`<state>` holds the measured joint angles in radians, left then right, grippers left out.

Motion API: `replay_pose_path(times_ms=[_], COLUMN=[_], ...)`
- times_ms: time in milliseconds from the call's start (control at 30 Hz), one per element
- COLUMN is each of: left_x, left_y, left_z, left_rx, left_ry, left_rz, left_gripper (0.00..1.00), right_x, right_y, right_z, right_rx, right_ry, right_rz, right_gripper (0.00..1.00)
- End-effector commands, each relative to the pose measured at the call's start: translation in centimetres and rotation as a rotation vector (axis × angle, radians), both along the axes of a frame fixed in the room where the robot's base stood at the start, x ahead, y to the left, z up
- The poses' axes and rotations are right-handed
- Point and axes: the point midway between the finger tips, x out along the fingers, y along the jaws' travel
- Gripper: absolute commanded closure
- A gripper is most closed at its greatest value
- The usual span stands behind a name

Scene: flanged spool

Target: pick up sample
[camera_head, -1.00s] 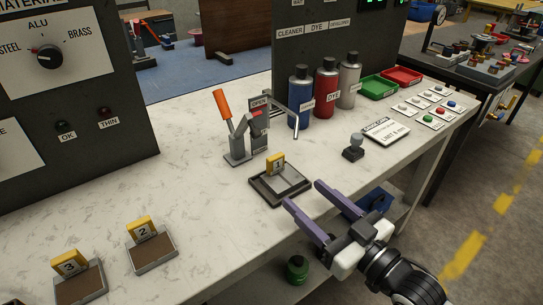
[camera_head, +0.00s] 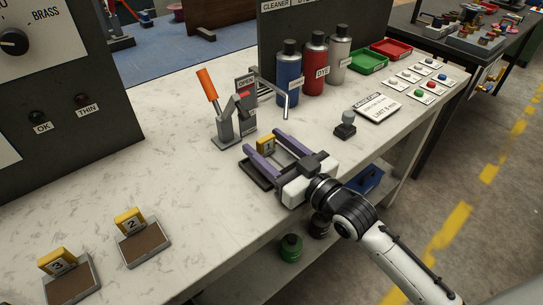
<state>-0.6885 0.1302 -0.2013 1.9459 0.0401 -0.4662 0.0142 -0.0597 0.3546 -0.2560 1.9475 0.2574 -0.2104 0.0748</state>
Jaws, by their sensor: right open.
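My right gripper (camera_head: 263,144) is open. Its two purple fingers reach over a dark-rimmed tray (camera_head: 256,177) on the white bench. A yellow number tag (camera_head: 265,145) stands at the back of the tray, between the fingertips. The pale plate in the tray is largely hidden by the gripper, and I cannot tell whether the fingers touch anything. Two more brown plates with yellow tags, number 2 (camera_head: 144,246) and number 3 (camera_head: 71,284), lie at the lower left. My left gripper is out of view.
An orange-handled clamp (camera_head: 224,118) stands just behind the tray. Blue (camera_head: 289,77), red (camera_head: 316,68) and silver (camera_head: 339,60) bottles stand beyond. A small grey-knobbed piece (camera_head: 346,126) and a white sign (camera_head: 376,108) are to the right. The bench between tray and plate 2 is clear.

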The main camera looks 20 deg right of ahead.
Motion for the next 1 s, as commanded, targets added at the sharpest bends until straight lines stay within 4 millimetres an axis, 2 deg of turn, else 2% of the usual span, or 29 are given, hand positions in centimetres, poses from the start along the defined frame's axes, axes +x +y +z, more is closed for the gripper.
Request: replay_pose_path(times_ms=[267,367,600,633,1000], left_x=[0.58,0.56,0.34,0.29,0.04], left_y=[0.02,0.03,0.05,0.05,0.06], left_z=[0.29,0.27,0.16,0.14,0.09], left_rx=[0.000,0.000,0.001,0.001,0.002], left_ry=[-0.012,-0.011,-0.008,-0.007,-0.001], left_rz=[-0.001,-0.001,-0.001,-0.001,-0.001], left_gripper=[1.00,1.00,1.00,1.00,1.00], right_x=[0.43,0.42,0.41,0.40,0.45], right_y=[0.20,0.19,0.18,0.18,0.17], right_z=[-0.04,-0.03,-0.03,-0.03,0.67], right_rx=[0.000,-0.001,-0.001,-0.001,0.001], right_ry=[0.001,0.001,0.001,0.001,-0.007], right_rz=[0.001,0.001,0.001,0.001,0.001], right_gripper=[0.44,0.57,0.98,1.00,1.00])
